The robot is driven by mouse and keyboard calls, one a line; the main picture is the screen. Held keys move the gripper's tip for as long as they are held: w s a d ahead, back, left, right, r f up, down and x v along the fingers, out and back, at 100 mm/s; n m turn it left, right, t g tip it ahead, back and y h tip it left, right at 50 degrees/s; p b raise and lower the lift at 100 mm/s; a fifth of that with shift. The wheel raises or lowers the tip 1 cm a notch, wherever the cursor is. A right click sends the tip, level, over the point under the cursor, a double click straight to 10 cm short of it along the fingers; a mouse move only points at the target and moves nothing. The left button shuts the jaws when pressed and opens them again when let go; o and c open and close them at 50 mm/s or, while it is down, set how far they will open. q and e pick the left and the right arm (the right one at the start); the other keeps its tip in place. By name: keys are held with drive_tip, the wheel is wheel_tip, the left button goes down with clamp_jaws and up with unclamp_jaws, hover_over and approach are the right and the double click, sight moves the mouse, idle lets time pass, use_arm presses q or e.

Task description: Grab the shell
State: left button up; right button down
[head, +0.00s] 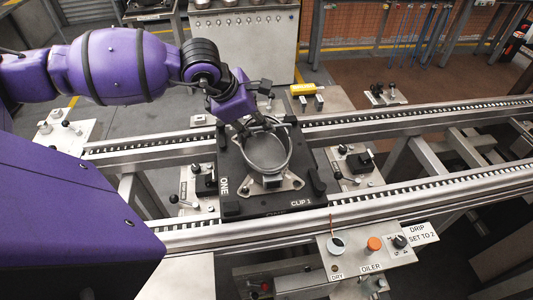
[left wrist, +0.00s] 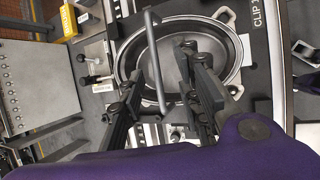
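The shell (head: 264,153) is a round, grey, open metal bowl. It sits on a metal bracket on a black pallet (head: 231,172) marked "ONE" and "CLIP 1". In the left wrist view the shell (left wrist: 205,45) lies beyond the fingers, its rim partly hidden by them. My left gripper (head: 262,123) is over the shell's far rim in the head view. In the left wrist view the left gripper's (left wrist: 162,62) fingers are apart, with a thin grey bar (left wrist: 153,60) between them. I cannot tell whether they touch the shell. My right gripper is not in view.
The pallet rests across two conveyor rails (head: 430,185). A control box (head: 365,255) with an orange knob stands at the front. A yellow block (head: 303,89) on a plate lies behind the pallet. Small lever fixtures (head: 355,160) flank the pallet.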

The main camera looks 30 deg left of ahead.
use_arm(q)
drive_tip(key=x, duration=0.5)
drive_tip(key=shift+w+a+r, duration=0.15)
drive_tip(key=shift+w, duration=0.25)
drive_tip(key=shift+w+f, duration=0.1)
drive_tip(key=shift+f, duration=0.25)
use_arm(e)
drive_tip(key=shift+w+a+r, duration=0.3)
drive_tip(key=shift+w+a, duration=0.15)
use_arm(q)
drive_tip(key=shift+c, duration=0.2)
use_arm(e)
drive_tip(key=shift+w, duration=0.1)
use_arm(q)
clamp_jaws()
